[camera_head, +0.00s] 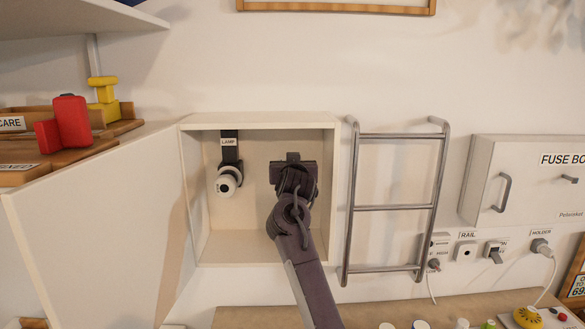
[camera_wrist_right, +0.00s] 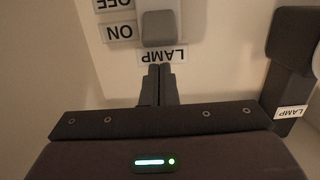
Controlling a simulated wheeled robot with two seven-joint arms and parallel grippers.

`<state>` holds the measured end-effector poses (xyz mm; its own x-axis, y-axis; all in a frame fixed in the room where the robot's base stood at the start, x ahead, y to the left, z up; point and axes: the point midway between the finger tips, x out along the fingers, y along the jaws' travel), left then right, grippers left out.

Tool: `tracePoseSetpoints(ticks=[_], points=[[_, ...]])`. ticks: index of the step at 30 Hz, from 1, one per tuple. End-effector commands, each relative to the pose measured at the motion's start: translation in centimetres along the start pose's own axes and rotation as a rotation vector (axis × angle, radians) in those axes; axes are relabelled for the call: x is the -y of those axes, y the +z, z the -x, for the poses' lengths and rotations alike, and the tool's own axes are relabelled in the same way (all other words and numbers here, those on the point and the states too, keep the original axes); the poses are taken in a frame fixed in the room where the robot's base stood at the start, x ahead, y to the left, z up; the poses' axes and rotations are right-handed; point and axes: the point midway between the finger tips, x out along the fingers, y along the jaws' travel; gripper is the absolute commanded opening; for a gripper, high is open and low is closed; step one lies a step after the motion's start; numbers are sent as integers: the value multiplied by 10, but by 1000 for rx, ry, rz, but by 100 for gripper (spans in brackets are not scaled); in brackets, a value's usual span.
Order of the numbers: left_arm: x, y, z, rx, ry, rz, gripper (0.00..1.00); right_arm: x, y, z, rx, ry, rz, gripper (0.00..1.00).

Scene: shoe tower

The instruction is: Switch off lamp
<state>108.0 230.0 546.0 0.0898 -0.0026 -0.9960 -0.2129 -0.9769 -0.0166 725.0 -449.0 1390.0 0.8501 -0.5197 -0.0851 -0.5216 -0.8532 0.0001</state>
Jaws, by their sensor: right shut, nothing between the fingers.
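The lamp (camera_head: 227,181) is a white round fitting on a dark bracket inside an open-front cream box (camera_head: 190,195), under a LAMP label. Part of the lamp's dark bracket (camera_wrist_right: 290,70) also shows at the right of the right wrist view. That view shows a grey lamp switch (camera_wrist_right: 158,27) with OFF, ON and LAMP labels, upside down. My right gripper (camera_wrist_right: 160,72) is shut and empty, its fingertips by the LAMP label just short of the switch; contact cannot be told. In the head view my right gripper (camera_head: 293,162) is inside the box and hides the switch.
A metal rail (camera_head: 353,205) stands right of the box, with a fuse box (camera_head: 520,160) beyond. A wooden shelf with red and yellow blocks (camera_head: 70,121) is at the left. A counter (camera_head: 455,308) with small items lies below.

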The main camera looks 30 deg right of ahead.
Motion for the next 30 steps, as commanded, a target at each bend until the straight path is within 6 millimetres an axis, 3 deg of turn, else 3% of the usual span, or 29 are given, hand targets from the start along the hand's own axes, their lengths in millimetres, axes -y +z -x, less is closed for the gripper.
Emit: tracePoseSetpoints(ticks=[9,19,30], points=[[0,-1,13,0,0,0,36,-1,23,9,-1,2,0,0],[0,-1,13,-1,0,0,36,-1,25,10,-1,2,0,0],[0,0,-7,0,0,0,36,-1,31,11,-58,1,-1,0]])
